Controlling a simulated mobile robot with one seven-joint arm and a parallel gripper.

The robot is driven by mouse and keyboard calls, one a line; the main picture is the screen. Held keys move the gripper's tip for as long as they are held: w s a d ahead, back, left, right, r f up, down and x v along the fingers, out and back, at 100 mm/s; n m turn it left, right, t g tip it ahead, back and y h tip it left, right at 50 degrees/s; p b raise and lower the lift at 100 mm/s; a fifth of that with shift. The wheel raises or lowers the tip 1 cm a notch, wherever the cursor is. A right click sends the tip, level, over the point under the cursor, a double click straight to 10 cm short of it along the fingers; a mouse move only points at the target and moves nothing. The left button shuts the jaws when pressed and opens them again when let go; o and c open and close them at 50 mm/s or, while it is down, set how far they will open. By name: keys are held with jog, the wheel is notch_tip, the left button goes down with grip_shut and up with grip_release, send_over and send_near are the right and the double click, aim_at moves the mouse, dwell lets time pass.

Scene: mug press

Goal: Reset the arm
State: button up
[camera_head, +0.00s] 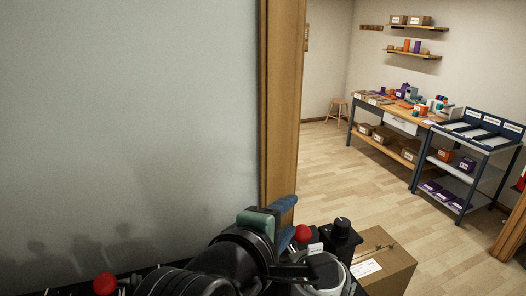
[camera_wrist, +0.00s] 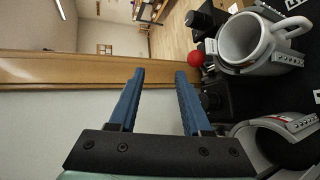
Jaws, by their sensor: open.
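My gripper (camera_head: 294,216) shows at the bottom middle of the head view, its blue fingers apart. In the wrist view my gripper (camera_wrist: 160,75) is open, with nothing between its fingers; they point toward the wooden door frame. A white mug (camera_wrist: 247,38) sits in a grey metal fixture at the wrist view's upper right, apart from the fingers. A second grey round holder (camera_wrist: 258,135) is below it, partly cut off. My arm hides much of the press area in the head view.
A wooden door post (camera_head: 283,100) and grey wall stand close by. A red ball knob (camera_head: 303,233) and black knob (camera_head: 341,226) are right of my gripper. A cardboard box (camera_head: 388,262) lies beyond. A workbench (camera_head: 398,115) and tray rack (camera_head: 462,165) stand across open floor.

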notch_tip(320, 180, up, 13)
jog(key=s+a+m+t+y+b, duration=0.25)
jog(key=m+t+b, duration=0.25)
jog(key=m+t, duration=0.4)
jog(key=s+a+r+m+t+y+b, duration=0.1)
jog(key=s+r+m+t+y+b, duration=0.2)
jog(key=s+r+m+t, duration=0.2)
jog(key=s+r+t, duration=0.1)
jog(key=s+r, duration=0.2)
jog(key=s, duration=0.1)
jog(key=shift+r, duration=0.15)
jog(key=shift+s+y, duration=0.1)
jog(key=shift+y, duration=0.15)
